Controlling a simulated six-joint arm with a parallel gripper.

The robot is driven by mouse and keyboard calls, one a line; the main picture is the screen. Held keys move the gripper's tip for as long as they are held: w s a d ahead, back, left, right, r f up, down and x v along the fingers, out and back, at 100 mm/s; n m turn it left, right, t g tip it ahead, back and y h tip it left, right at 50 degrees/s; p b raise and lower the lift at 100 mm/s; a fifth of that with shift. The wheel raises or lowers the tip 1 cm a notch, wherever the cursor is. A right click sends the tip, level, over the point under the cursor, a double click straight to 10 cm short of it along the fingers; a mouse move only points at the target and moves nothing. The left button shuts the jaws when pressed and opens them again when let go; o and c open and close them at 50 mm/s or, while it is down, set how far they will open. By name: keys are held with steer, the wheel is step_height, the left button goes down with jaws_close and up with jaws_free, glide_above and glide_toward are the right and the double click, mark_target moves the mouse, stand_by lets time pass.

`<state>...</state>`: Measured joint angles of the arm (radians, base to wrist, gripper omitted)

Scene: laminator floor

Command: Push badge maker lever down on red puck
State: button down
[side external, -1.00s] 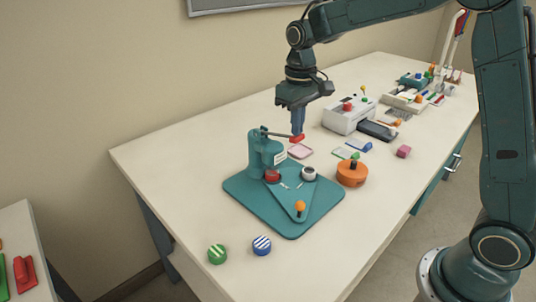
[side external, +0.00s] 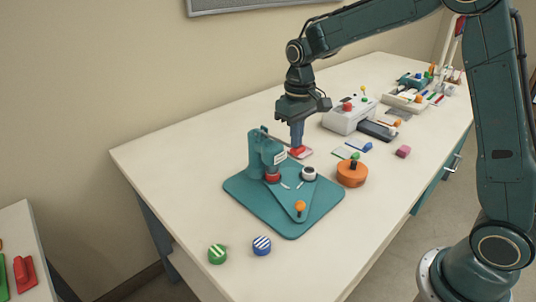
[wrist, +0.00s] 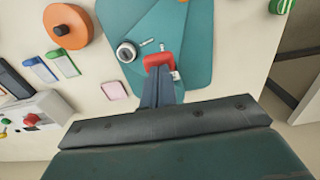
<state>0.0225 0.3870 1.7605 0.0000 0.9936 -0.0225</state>
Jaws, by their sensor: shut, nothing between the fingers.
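The teal badge maker (side external: 245,190) stands on the table with its post (side external: 262,153) upright. Its lever ends in a red grip (side external: 298,152), now tilted down from the post; the red grip also shows in the wrist view (wrist: 159,59). My gripper (side external: 297,144) is shut, with its fingertips at the top of the red grip and seemingly touching it, holding nothing. The fingers cover part of the grip in the wrist view (wrist: 158,75). The red puck (side external: 272,178) sits under the post's head, its top partly hidden. A white puck with a dark centre (side external: 308,173) sits beside it on the base.
An orange knob (side external: 300,206) is on the base's front. Green-striped (side external: 217,254) and blue-striped (side external: 262,245) pucks lie in front. An orange round stamp (side external: 352,174) is to the right. A white laminator (side external: 345,117) stands behind.

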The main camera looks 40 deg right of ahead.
steer(key=shift+f, duration=1.4)
steer(key=shift+r, duration=0.15)
step_height(320, 180, up, 11)
stand_by(1.5)
steer(key=s+r+t, duration=0.2)
steer(key=s+r, duration=0.1)
steer(key=s, duration=0.4)
steer(key=s+r+t, duration=0.1)
steer(key=s+r, duration=0.1)
steer(key=s, duration=0.6)
steer(key=s+a+f+t, duration=0.1)
steer(key=s+f+t, duration=0.1)
steer(key=s, duration=0.9)
steer(key=shift+s+f+t, duration=0.25)
steer(key=shift+f+t, duration=0.05)
steer(key=shift+f, duration=0.35)
